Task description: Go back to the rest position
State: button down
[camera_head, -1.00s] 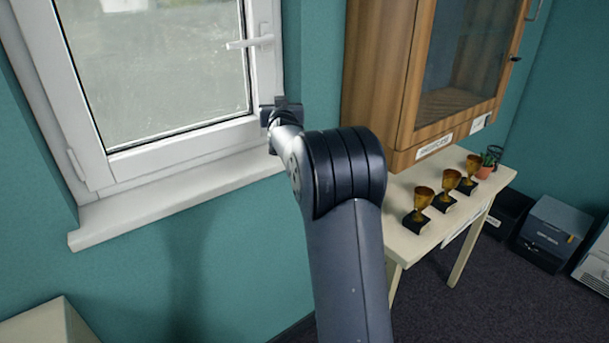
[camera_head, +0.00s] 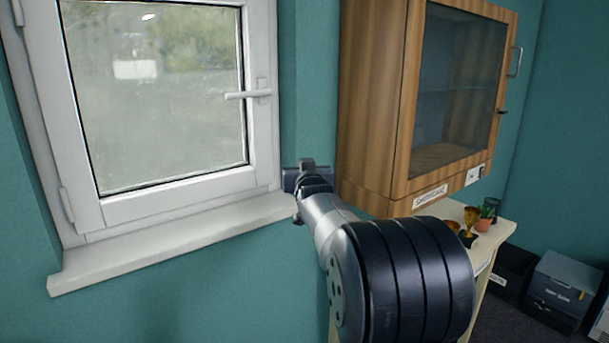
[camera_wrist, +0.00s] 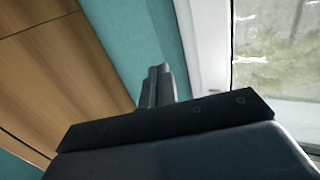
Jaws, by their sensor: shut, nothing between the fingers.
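My gripper (camera_head: 307,167) is at the end of my arm, in front of the teal wall between the window and the wooden cabinet. In the wrist view its fingers (camera_wrist: 156,82) are together with nothing between them. The wrist view also shows the teal wall behind the fingers, wood on the left and the white window frame on the right. My arm hides part of the table below the cabinet.
The closed white window (camera_head: 160,95) with its sill (camera_head: 170,242) is on the left. The glass-fronted cabinet (camera_head: 380,100) hangs on the right. Dark boxes (camera_head: 560,285) stand on the floor at right.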

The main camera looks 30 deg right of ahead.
jog(key=shift+s, duration=0.4)
